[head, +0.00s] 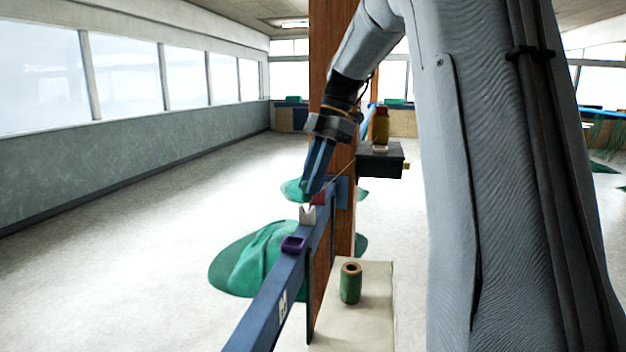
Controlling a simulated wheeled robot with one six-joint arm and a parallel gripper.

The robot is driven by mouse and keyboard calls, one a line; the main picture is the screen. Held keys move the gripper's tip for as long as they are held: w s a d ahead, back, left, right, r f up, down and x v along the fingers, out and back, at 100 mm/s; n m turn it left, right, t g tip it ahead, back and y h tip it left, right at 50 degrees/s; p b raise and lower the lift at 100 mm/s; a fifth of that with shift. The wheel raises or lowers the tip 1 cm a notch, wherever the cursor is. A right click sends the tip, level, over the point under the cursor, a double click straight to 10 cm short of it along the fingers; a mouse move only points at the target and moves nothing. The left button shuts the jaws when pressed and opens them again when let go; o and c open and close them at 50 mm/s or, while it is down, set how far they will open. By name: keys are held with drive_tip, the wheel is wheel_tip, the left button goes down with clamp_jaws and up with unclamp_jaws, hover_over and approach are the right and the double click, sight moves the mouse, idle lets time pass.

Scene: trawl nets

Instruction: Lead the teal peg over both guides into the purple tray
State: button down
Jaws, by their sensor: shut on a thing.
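My gripper (308,192) points down over the far part of a blue rail (270,300). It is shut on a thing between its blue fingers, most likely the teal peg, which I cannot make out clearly. A white notched guide (307,215) stands on the rail just below and nearer than the fingertips. A red block (319,198), perhaps the other guide, sits right beside the fingertips, partly hidden. The small purple tray (293,244) is on the rail, nearer than the white guide. I cannot tell whether the fingers touch either guide.
A wooden post (322,262) stands directly right of the rail. A green spool (350,284) is on a pale stand (360,325) at the front. A dark box (381,160) bears a red-and-yellow bottle (381,126).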

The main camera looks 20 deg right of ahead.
drive_tip(key=shift+s+a+b, duration=1.9)
drive_tip(key=shift+s+a, duration=1.65)
drive_tip(key=shift+s, duration=1.4)
drive_tip(key=shift+w+f+b, duration=0.1)
drive_tip(key=shift+f+b, duration=1.05)
drive_tip(key=shift+f, duration=1.3)
drive_tip(key=shift+d, duration=0.15)
drive_tip(key=shift+f, duration=0.15)
drive_tip(key=c, duration=1.5)
unclamp_jaws()
drive_tip(key=shift+b+v, duration=0.75)
drive_tip(key=shift+v, duration=3.15)
